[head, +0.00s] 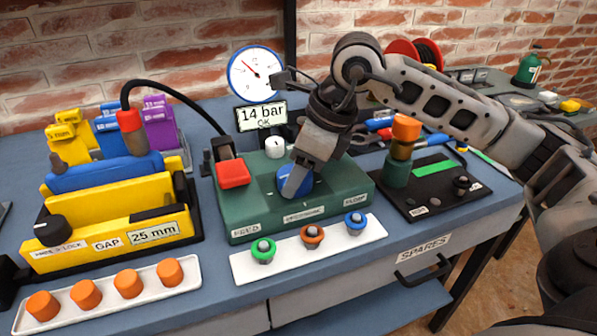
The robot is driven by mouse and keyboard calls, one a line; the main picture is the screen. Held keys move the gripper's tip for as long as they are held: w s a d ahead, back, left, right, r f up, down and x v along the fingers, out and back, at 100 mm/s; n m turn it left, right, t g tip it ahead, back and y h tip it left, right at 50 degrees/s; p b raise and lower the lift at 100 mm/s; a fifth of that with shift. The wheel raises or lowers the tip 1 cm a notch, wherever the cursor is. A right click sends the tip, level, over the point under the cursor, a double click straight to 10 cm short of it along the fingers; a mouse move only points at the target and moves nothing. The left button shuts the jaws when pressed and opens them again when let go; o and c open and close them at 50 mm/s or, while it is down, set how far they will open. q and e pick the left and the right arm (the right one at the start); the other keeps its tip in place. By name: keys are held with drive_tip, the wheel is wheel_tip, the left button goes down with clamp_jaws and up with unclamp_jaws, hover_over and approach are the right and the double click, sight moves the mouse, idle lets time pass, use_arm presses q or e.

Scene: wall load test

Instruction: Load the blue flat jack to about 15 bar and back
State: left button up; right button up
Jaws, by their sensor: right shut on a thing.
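My right gripper (290,190) is shut on the blue knob (306,180) on top of the green pump block (244,211); its fingers hide part of the knob. A round white gauge (256,73) with a red needle stands behind the block. The display (262,116) under it reads "14 bar OK". A black hose (175,90) runs from the red fitting on the jack to the red connector (233,173) on the block. My left gripper is not in view.
A white tray with several orange plugs (128,283) lies front left. A white strip holds green, orange and blue fittings (312,236) before the block. Yellow, blue and purple blocks (159,123) stand behind the fixture. A black board (445,205) lies right.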

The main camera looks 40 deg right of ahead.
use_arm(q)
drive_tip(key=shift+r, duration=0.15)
use_arm(e)
drive_tip(key=shift+m, duration=0.6)
drive_tip(key=o, duration=1)
drive_tip(key=shift+r, duration=0.1)
drive_tip(key=shift+s+r, duration=0.1)
drive_tip(key=shift+r, duration=0.15)
use_arm(q)
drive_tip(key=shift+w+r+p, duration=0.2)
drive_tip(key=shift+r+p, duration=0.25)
drive_tip(key=shift+p, duration=0.75)
use_arm(e)
drive_tip(key=v, duration=1.5)
drive_tip(key=shift+s+a+r, duration=0.15)
drive_tip(key=shift+s+a, duration=0.05)
drive_tip(key=shift+s, duration=0.15)
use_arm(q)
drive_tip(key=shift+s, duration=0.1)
use_arm(e)
drive_tip(key=shift+c, duration=0.2)
